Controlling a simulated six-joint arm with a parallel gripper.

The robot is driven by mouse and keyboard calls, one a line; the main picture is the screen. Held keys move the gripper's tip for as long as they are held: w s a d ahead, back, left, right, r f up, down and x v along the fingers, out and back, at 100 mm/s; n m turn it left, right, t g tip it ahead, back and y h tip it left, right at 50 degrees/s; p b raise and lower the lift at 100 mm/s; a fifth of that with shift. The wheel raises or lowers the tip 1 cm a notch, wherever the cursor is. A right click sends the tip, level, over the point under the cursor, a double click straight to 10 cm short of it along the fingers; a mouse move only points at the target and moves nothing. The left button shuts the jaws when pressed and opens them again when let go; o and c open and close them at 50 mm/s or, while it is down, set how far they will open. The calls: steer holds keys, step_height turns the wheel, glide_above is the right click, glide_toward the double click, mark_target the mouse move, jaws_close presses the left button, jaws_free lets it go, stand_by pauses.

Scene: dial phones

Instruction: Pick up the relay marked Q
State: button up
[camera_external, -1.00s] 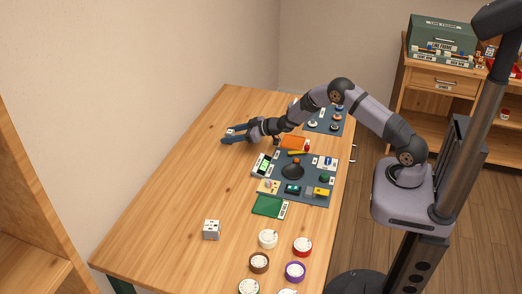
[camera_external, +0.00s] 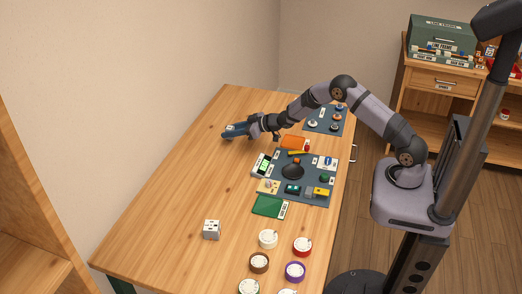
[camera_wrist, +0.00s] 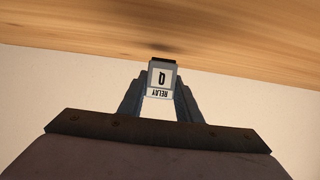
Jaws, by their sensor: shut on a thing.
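The relay marked Q (camera_wrist: 161,77) is a small block with a white label reading "Q" and "RELAY", upside down in the wrist view. My gripper (camera_wrist: 160,88) is shut on it, with one finger on each side. In the external view my gripper (camera_external: 232,131) is over the far left part of the table, pointing left. The relay is too small there to make out clearly. The wrist view shows wood beyond the relay and a pale wall; I cannot tell exactly how high the relay is held.
A dark mat (camera_external: 310,199) with several parts lies right of centre, and another mat (camera_external: 318,127) lies behind it. The table's left side (camera_external: 180,180) is clear.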

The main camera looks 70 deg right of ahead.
mark_target(231, 127)
step_height(231, 127, up, 8)
steer(key=shift+r, duration=0.1)
